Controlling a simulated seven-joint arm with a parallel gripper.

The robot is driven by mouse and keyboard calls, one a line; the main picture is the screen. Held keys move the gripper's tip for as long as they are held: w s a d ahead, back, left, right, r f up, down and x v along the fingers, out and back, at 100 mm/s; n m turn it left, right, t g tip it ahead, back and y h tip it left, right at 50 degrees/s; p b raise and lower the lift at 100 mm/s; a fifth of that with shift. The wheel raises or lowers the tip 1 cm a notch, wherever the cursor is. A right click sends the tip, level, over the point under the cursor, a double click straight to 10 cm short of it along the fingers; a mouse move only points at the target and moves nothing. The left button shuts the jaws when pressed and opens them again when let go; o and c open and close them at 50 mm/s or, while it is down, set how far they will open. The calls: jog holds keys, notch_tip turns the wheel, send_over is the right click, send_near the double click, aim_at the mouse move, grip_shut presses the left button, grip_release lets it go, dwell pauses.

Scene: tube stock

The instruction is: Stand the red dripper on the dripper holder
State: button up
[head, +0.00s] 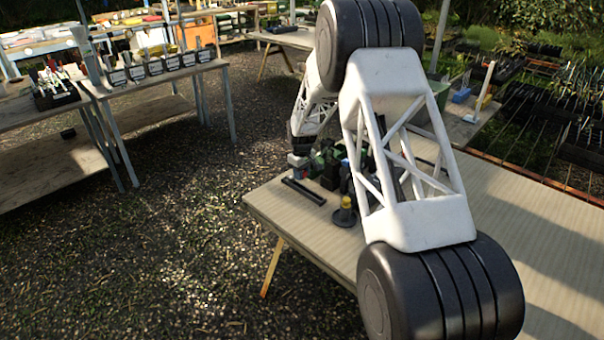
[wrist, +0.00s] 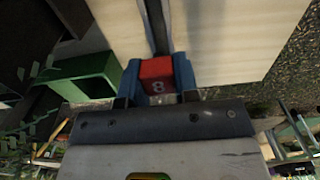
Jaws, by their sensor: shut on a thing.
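The red dripper (wrist: 157,76) shows in the wrist view as a red block-like end with a pale "8" on it. My gripper (wrist: 158,66) is shut on it, with one blue finger at each side. The rest of the dripper is hidden or cannot be made out. In the head view my arm reaches over the table and covers much of the work area, and the dripper cannot be made out there. A small dark round-based stand with a yellow part (head: 345,212) is on the table; I cannot tell whether it is the dripper holder.
The pale wooden table (head: 520,215) is bare at right. Dark bars (head: 303,191) lie near its left edge, beside a cluster of dark and green items (head: 328,165). A green box (wrist: 88,75) shows in the wrist view. Shelves with pots (head: 155,66) stand apart at left.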

jog(key=shift+f, duration=0.45)
jog(key=shift+f, duration=2)
